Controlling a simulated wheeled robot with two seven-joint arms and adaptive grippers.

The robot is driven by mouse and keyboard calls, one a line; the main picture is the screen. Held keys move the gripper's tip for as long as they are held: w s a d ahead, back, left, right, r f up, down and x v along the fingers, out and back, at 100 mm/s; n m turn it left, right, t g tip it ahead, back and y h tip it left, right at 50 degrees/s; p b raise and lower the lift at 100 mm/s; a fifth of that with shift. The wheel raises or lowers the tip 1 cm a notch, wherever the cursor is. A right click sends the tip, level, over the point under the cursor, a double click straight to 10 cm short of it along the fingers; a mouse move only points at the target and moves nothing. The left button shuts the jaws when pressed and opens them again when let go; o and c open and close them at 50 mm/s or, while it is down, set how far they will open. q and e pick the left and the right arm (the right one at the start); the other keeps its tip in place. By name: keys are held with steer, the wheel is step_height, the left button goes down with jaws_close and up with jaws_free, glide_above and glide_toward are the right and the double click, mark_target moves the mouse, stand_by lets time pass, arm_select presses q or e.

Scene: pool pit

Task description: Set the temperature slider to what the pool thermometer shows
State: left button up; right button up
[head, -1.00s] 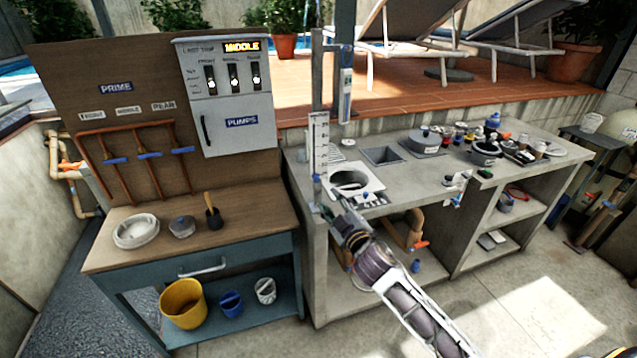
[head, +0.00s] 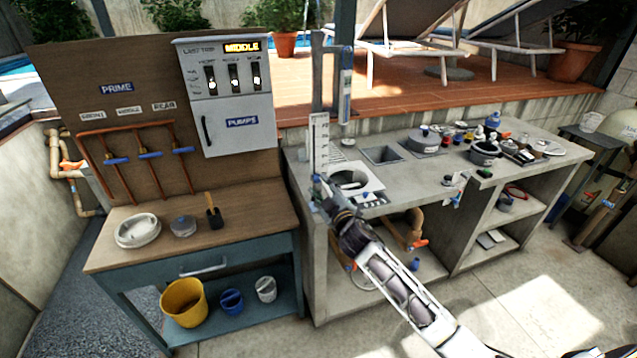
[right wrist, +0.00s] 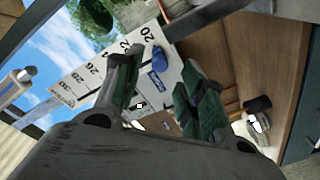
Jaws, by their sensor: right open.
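A white upright scale board (head: 319,140) stands at the left end of the stone counter; it is the temperature slider's scale. In the right wrist view this board (right wrist: 92,72) shows numbers from 20 up to about 30. A blue knob (right wrist: 158,61) is near its 20 end, between my fingertips; contact cannot be told. The pool thermometer (head: 345,85), a blue-and-white tube, hangs behind the scale; its reading is too small to make out. My right gripper (head: 322,188) is at the scale's lower end. Its green-padded fingers (right wrist: 161,60) are apart. My left gripper is out of view.
Beside the scale, the counter holds a white plate with a round opening (head: 372,181), a sink (head: 383,155) and several small items. The floor in front is clear.

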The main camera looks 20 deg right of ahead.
mark_target(318, 181)
steer(key=shift+w+a, duration=0.15)
steer(key=shift+w, duration=1.8)
jaws_close()
